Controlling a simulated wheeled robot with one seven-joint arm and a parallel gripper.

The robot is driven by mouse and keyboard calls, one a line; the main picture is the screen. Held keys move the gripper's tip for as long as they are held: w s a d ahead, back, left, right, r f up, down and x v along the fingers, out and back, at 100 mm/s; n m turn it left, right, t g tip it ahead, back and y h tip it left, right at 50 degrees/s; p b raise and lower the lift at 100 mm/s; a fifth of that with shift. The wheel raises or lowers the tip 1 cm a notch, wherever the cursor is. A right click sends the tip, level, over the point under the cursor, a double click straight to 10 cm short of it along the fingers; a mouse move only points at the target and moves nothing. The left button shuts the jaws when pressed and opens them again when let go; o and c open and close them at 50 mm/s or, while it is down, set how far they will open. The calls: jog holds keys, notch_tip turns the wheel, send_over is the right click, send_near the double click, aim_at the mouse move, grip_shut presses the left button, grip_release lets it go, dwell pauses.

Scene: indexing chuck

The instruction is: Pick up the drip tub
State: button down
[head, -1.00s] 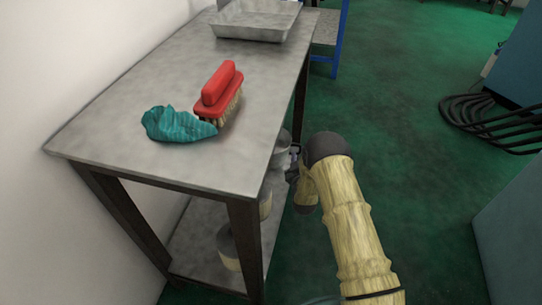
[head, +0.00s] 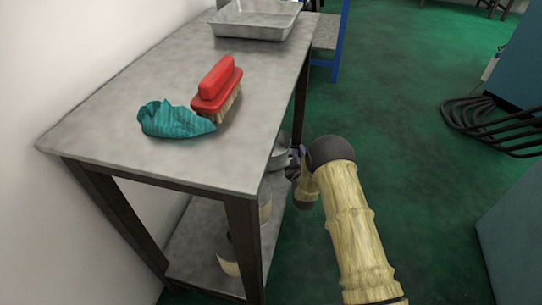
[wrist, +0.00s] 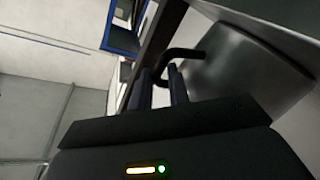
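The drip tub (wrist: 245,68) is a grey metal vessel with a dark bent handle, in the right half of the wrist view. In the head view only part of the tub (head: 281,152) shows, beyond the right edge of the tabletop. My gripper (wrist: 165,80) is at the handle, with its dark fingers close together on either side of it. The fingers look shut on the handle, though the contact itself is partly hidden. In the head view my gripper (head: 295,160) is at the tub's right side, partly behind my arm.
The steel table (head: 130,150) holds a teal cloth (head: 172,120), a red brush (head: 217,85) and a metal tray (head: 255,22). Cans (head: 229,262) stand on its lower shelf, beside the table leg (head: 243,245). Green floor (head: 410,180) is open to the right.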

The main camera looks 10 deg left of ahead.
jog(key=shift+r, duration=0.1)
notch_tip(320, 180, up, 10)
jog(key=p, duration=0.6)
dwell(0.6)
